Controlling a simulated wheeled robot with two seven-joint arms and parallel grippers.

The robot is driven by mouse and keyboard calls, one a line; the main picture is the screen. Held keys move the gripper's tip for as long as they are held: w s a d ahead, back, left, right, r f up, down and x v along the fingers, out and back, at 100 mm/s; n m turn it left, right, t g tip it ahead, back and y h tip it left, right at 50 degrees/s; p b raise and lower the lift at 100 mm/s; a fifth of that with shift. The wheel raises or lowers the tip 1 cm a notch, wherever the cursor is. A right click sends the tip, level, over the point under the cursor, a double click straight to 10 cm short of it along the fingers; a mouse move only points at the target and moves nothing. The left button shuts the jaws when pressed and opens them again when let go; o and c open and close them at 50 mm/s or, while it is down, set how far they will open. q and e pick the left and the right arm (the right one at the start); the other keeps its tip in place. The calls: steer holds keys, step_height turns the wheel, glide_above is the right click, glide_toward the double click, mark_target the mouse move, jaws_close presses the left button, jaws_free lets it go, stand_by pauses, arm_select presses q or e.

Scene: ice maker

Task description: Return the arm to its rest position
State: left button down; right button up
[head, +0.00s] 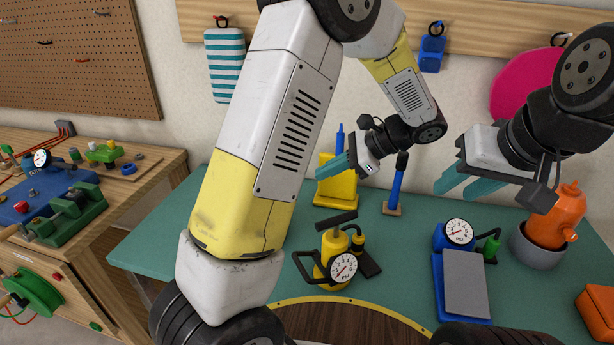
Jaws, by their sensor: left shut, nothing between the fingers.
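My left arm comes in large across the middle of the head view and bends back at the top. Its gripper (322,172) has teal fingers, closed together and empty, in front of the yellow block (338,187) on the green table (403,235). My right gripper (450,190) is at the right, above the table. Its two teal fingers are apart, with nothing seen between them. Much of the table's left part is hidden behind my left arm.
A yellow pump with a gauge (335,258), a blue gauge device with a grey plate (465,283), and an orange object (556,218) in a grey bowl stand on the table. A blue upright post (397,183) stands at the back. A wooden workbench (135,165) is at the left.

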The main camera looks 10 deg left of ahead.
arm_select(q)
steer(key=s+a+r+n+t+h, duration=0.2)
steer(key=s+r+n+t+h, duration=0.1)
steer(key=s+r+n+h, duration=0.2)
steer(key=s+a+r+n+t+h, duration=0.2)
steer(key=s+r+n+h, duration=0.4)
steer(key=s+n, duration=0.3)
steer(key=s+a+h, duration=0.1)
steer(key=s, duration=0.2)
steer(key=shift+s+r+n+t+h, duration=0.2)
steer(key=shift+s+n+t+h, duration=0.1)
steer(key=shift+t, duration=0.1)
